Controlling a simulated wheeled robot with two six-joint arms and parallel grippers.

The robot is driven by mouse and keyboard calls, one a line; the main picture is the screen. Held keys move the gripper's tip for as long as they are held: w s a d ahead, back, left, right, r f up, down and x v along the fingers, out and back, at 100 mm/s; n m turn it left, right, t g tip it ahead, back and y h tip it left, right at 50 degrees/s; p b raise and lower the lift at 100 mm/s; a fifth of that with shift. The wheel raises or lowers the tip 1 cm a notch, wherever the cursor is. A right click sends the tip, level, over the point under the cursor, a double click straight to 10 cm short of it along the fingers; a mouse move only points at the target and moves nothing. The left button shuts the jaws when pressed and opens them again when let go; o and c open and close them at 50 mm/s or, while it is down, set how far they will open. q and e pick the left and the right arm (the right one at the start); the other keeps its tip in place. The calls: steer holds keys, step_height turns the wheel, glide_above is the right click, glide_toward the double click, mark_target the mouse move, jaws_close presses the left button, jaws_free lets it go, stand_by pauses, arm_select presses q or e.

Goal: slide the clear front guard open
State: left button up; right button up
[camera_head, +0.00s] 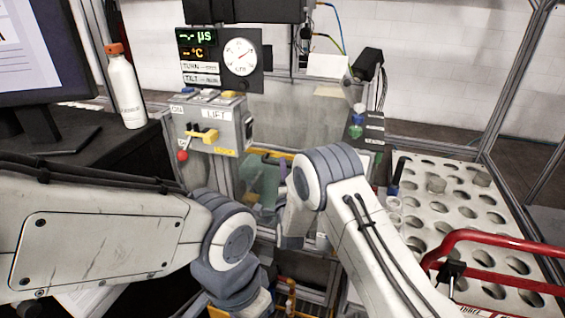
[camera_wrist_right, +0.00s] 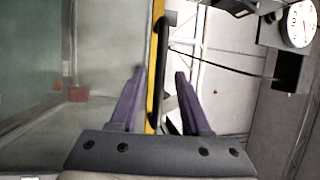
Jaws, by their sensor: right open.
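The clear front guard (camera_head: 258,182) is a see-through panel below the lift box, with a yellow strip (camera_head: 276,153) at its top edge. In the right wrist view the clear panel (camera_wrist_right: 100,50) fills the left side, and its yellow edge bar (camera_wrist_right: 156,45) runs upright beside a dark strip. My right gripper (camera_wrist_right: 160,76) is open, with one purple finger on each side of the bar; I cannot tell whether they touch it. In the head view its fingers (camera_head: 268,158) are partly hidden by my right arm. My left arm comes in from the left; its gripper is not visible.
The lift box (camera_head: 210,125) with a yellow handle and red knob stands left of the guard. A white rack with round holes (camera_head: 440,212) and a red tubular handle (camera_head: 490,236) are at right. A bottle (camera_head: 125,92) and a monitor (camera_head: 45,50) stand at far left.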

steer(key=shift+x, duration=1.2)
jaws_close()
stand_by(0.6)
